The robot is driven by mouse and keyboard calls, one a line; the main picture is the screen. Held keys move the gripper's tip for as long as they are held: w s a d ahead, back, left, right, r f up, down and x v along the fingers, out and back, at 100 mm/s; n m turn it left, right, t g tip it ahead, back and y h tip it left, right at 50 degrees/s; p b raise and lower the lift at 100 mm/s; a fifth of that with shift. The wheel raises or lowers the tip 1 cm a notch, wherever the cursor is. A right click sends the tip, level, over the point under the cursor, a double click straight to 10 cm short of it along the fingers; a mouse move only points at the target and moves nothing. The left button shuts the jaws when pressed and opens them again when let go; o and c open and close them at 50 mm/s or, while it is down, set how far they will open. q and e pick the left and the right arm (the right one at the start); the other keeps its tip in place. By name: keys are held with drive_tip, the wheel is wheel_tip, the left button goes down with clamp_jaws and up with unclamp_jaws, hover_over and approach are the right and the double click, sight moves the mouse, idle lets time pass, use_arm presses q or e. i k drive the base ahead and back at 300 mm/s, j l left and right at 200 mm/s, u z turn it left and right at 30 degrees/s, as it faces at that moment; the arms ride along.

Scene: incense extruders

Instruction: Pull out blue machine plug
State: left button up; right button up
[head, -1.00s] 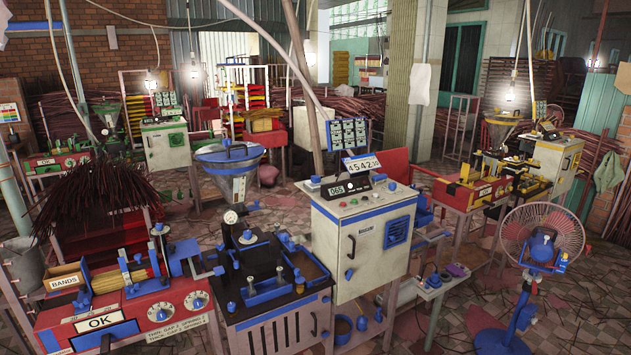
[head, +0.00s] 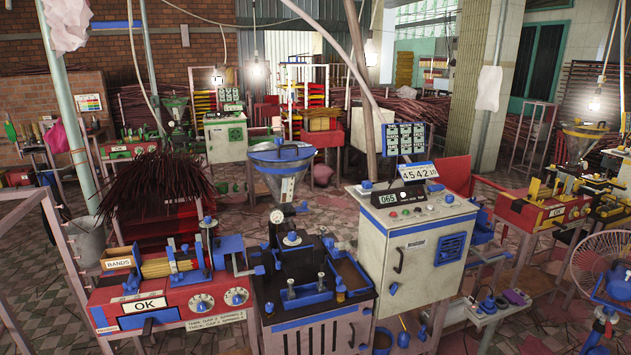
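The blue-trimmed machine stands at centre: a pale control cabinet (head: 418,258) with blue edges and a blue vent, beside a black unit (head: 310,305) with blue fittings and a steel hopper (head: 283,172). A low pale bench (head: 477,316) to the right of the cabinet carries small blue items. One of them, a blue knob-like piece (head: 487,303), stands upright and may be a plug; it is too small to tell. Neither of my grippers is in view.
A red machine (head: 165,298) marked OK stands at front left with incense sticks (head: 160,185) behind it. A blue-hubbed fan (head: 606,272) is cut off at the right edge. A yellow-red machine (head: 545,207) stands farther right. Tiled floor (head: 345,205) shows between the machines.

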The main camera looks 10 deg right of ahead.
sight(365, 184)
drive_tip(key=i+l+u, duration=0.4)
drive_tip(key=l, duration=0.2)
drive_tip(key=l+u, duration=0.15)
drive_tip(key=l, duration=0.2)
drive_tip(key=i+l, duration=0.15)
drive_tip(key=l, duration=0.2)
drive_tip(key=i+l, duration=0.15)
drive_tip(key=l, duration=0.25)
drive_tip(key=i+l+u, duration=0.1)
drive_tip(key=l, duration=0.25)
drive_tip(key=i+l, duration=0.15)
drive_tip(key=l, duration=0.2)
